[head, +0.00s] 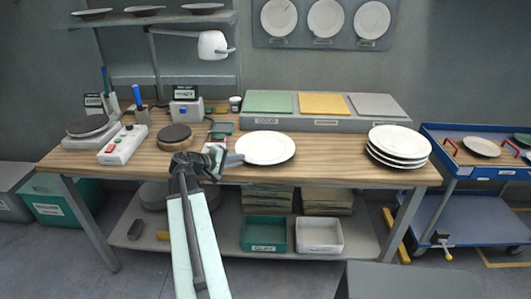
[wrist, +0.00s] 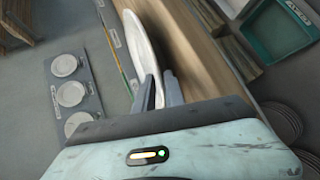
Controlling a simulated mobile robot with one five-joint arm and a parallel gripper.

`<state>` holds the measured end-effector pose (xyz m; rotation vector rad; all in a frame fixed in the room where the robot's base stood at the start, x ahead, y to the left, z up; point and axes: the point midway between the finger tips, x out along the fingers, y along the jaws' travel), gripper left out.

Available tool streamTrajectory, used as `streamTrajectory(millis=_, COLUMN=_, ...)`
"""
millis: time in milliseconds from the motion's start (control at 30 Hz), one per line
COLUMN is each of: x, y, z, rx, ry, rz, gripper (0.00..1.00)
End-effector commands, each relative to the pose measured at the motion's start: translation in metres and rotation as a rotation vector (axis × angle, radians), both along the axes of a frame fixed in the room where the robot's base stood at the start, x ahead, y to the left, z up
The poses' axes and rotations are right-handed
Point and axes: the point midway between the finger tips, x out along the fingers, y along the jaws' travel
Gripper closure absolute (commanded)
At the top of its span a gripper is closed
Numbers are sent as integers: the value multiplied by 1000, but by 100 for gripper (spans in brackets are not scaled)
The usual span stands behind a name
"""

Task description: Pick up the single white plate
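The single white plate (head: 265,147) is near the front middle of the wooden table, with a dark shadow along its lower edge. My gripper (head: 230,159) is at the plate's left edge. In the wrist view the white plate (wrist: 148,40) appears nearly edge-on, and its rim runs between the two fingers of my gripper (wrist: 160,88). The fingers look closed on the rim, one on each face. The contact under the plate is hidden, and I cannot tell whether the plate is clear of the table.
A stack of white plates (head: 398,145) stands at the table's right end. A round dark-topped device (head: 174,137) is left of my gripper. Behind the plate is a low shelf with green (head: 268,102), yellow and grey pads. A blue cart (head: 478,165) stands at right.

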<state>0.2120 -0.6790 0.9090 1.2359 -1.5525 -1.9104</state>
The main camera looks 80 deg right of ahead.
Motion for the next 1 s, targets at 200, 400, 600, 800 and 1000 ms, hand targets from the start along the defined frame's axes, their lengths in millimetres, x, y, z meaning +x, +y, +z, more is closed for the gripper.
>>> streamTrajectory(millis=200, x=-23, y=-28, z=-17, rx=0, ry=1, rz=-4, gripper=86)
streamTrajectory(millis=400, x=-26, y=-32, z=-16, rx=0, ry=-1, rz=-1, gripper=86)
streamTrajectory(millis=600, x=-26, y=-32, z=-16, rx=1, ry=-1, rz=-2, gripper=100)
streamTrajectory(millis=800, x=-27, y=-32, z=-16, rx=1, ry=-2, rz=-4, gripper=100)
streamTrajectory(millis=1000, x=-27, y=-32, z=-16, rx=1, ry=-2, rz=-4, gripper=100)
